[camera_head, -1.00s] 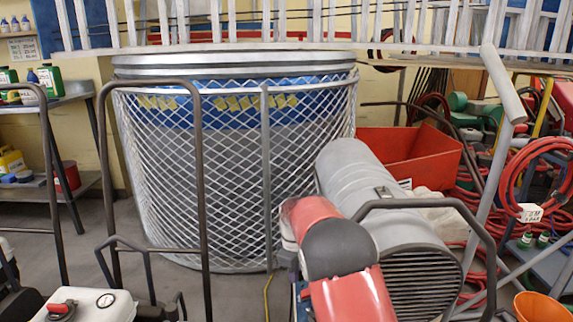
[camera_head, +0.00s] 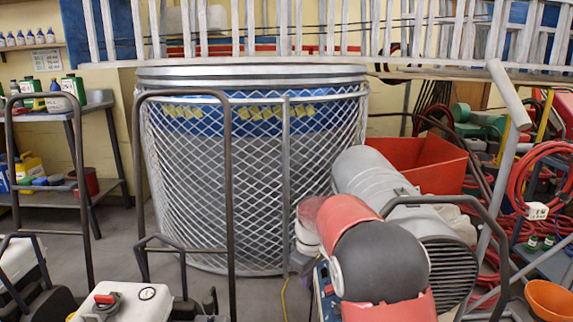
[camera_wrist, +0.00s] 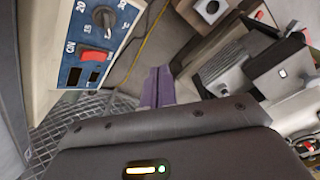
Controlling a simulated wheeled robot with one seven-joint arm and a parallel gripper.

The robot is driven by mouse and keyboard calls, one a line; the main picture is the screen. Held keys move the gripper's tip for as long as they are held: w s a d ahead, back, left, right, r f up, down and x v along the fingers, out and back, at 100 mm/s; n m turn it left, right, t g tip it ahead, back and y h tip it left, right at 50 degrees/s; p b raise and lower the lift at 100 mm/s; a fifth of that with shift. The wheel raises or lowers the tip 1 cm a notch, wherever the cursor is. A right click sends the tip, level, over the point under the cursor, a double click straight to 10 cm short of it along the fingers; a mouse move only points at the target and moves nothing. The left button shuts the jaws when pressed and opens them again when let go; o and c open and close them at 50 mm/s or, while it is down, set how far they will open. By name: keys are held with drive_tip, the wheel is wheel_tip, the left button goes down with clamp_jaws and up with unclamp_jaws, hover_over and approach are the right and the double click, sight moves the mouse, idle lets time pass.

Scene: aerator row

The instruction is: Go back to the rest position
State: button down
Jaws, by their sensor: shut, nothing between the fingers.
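My gripper (camera_wrist: 157,84) shows in the wrist view as two purple fingers pressed together beyond the dark wrist housing. It is shut and empty. It points down at the grey floor, beside a blue control panel (camera_wrist: 93,40) with a black dial and a red switch. In the head view my red and grey arm is bent low at the front, right of centre, and my gripper is hidden there.
A mesh-caged tank (camera_head: 215,180) stands behind. A grey cylindrical machine (camera_head: 375,180) and a red bin (camera_head: 425,160) are close to my arm. Upright handle frames (camera_head: 228,190) stand left. A white ladder (camera_head: 330,30) spans the top. An orange bucket (camera_head: 550,300) is at lower right.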

drive_tip(key=s+d+r+m+t, duration=0.1)
drive_tip(key=s+d+r+m, duration=0.15)
drive_tip(key=s+r, duration=0.4)
drive_tip(key=s+d+r+m+t, duration=0.1)
drive_tip(key=s+d+r+m, duration=0.1)
drive_tip(key=s+d+r, duration=0.35)
drive_tip(key=s+d+m+t, duration=0.2)
drive_tip(key=s+m, duration=0.3)
drive_tip(key=s, duration=1.5)
drive_tip(key=shift+s+f+m+t, duration=0.35)
drive_tip(key=shift+s+f+t, duration=0.05)
drive_tip(key=shift+t, duration=0.1)
